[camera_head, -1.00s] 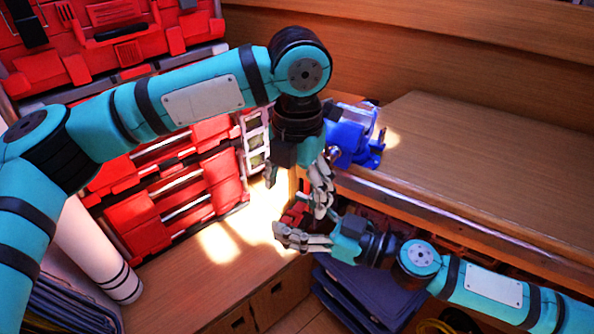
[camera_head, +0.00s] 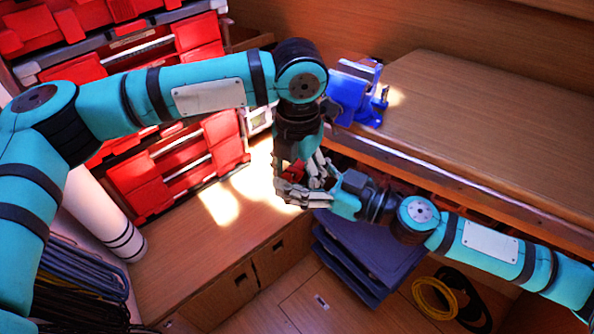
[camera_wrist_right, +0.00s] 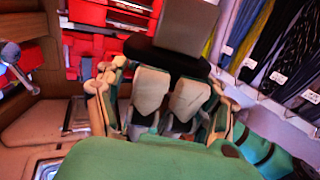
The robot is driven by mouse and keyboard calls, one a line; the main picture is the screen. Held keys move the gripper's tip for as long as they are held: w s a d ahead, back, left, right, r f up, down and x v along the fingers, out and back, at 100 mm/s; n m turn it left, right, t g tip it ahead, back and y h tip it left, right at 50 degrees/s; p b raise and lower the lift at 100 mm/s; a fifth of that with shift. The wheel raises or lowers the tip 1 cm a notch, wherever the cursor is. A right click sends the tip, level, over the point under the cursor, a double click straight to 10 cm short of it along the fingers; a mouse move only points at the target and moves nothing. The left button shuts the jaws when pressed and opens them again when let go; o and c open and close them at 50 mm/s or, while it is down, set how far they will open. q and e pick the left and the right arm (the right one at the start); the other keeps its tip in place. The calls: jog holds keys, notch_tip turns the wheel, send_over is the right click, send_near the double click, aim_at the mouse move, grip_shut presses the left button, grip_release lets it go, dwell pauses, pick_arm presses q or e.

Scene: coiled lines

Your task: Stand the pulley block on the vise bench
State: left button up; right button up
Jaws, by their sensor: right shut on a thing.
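A small red thing (camera_head: 294,169), which I take to be the pulley block, is held above the lower wooden counter in the head view, mostly hidden by fingers. My right gripper (camera_head: 297,188) reaches in from the right and is shut on it. My left gripper (camera_head: 298,163) points down over the same spot, its fingers apart on either side of the red thing; contact is unclear. The vise bench (camera_head: 480,140) is the wooden top at right, with a blue vise (camera_head: 355,92) at its near left corner. In the right wrist view, the fingers (camera_wrist_right: 170,98) hide what they hold.
Red tool bins (camera_head: 170,170) stand at left beside a white roll (camera_head: 105,215). The lower wooden counter (camera_head: 190,255) is bare. Blue folders (camera_head: 365,260) and a coiled yellow line (camera_head: 433,298) lie below the bench. The bench top right of the vise is clear.

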pick_arm(q)
jog(key=shift+s+d, duration=0.1)
jog(key=shift+d, duration=0.05)
jog(key=c, duration=1.1)
pick_arm(e)
jog(key=shift+r, duration=0.1)
jog(key=o, duration=1.8)
jog(key=shift+d, duration=0.1)
